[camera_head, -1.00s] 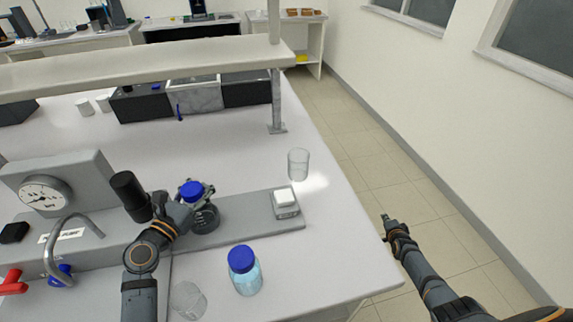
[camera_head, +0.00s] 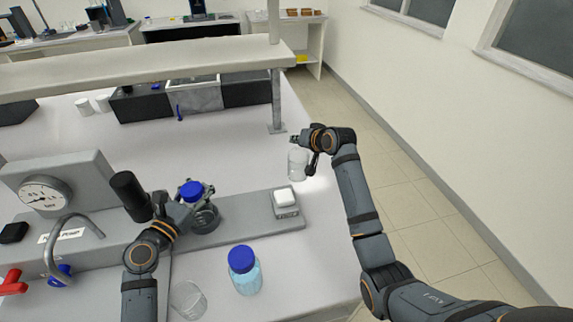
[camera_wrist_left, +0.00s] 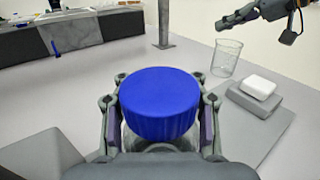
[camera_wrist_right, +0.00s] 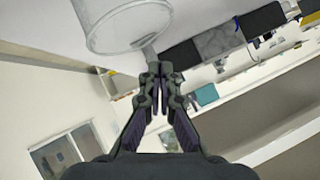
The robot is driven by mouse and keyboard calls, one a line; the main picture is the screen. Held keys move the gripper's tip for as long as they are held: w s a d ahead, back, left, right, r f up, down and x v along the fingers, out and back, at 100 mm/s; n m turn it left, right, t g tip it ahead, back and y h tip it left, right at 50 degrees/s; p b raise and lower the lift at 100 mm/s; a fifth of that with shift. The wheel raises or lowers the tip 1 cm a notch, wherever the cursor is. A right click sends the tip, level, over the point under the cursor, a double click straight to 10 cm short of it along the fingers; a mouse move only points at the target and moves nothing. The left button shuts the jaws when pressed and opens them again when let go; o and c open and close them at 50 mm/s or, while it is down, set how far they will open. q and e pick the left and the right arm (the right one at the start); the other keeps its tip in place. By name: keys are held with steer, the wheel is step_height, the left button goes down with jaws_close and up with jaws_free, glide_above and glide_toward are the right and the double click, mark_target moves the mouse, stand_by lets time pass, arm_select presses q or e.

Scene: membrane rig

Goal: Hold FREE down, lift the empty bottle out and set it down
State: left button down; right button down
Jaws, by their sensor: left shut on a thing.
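The blue-capped bottle (camera_head: 191,190) stands upright at the dark round seat (camera_head: 206,219) on the grey rig. My left gripper is shut on its blue cap (camera_wrist_left: 160,100), a finger on each side; the bottle's lower part is mostly hidden. A white button (camera_head: 284,196) sits on a grey block at the rig's right end; any FREE lettering is not readable. It also shows in the left wrist view (camera_wrist_left: 258,86). My right gripper (camera_head: 295,139) is above the table behind the button, close to a clear beaker (camera_head: 297,168). Its fingers look closed together and empty (camera_wrist_right: 160,72).
A second blue-capped bottle (camera_head: 245,273) with pale blue liquid stands in front of the rig, beside a clear glass (camera_head: 187,299). A gauge (camera_head: 45,193) and bent pipe (camera_head: 72,240) are at left. A shelf post (camera_head: 276,95) rises behind my right gripper.

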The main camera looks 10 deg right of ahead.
arm_select(q)
steer(key=shift+f, duration=0.25)
arm_select(e)
steer(key=s+a+r+n+g, duration=0.2)
steer(key=s+a+n+g, duration=0.1)
steer(key=s+a+n, duration=0.3)
step_height(320, 180, up, 3)
steer(key=n+g, duration=0.3)
glide_above(285, 195)
steer(key=shift+s+d+f, duration=0.1)
steer(key=shift+f, duration=1.8)
steer(key=shift+d+f, duration=0.1)
steer(key=shift+f, duration=1.75)
steer(key=shift+f, duration=0.3)
arm_select(q)
steer(key=shift+r, duration=0.1)
arm_select(e)
steer(key=shift+f, duration=1)
arm_select(q)
steer(key=shift+s, duration=0.1)
arm_select(e)
steer(key=shift+s+f, duration=0.1)
steer(key=shift+f, duration=0.2)
arm_select(q)
steer(key=shift+r, duration=0.2)
arm_select(e)
steer(key=shift+f, duration=0.25)
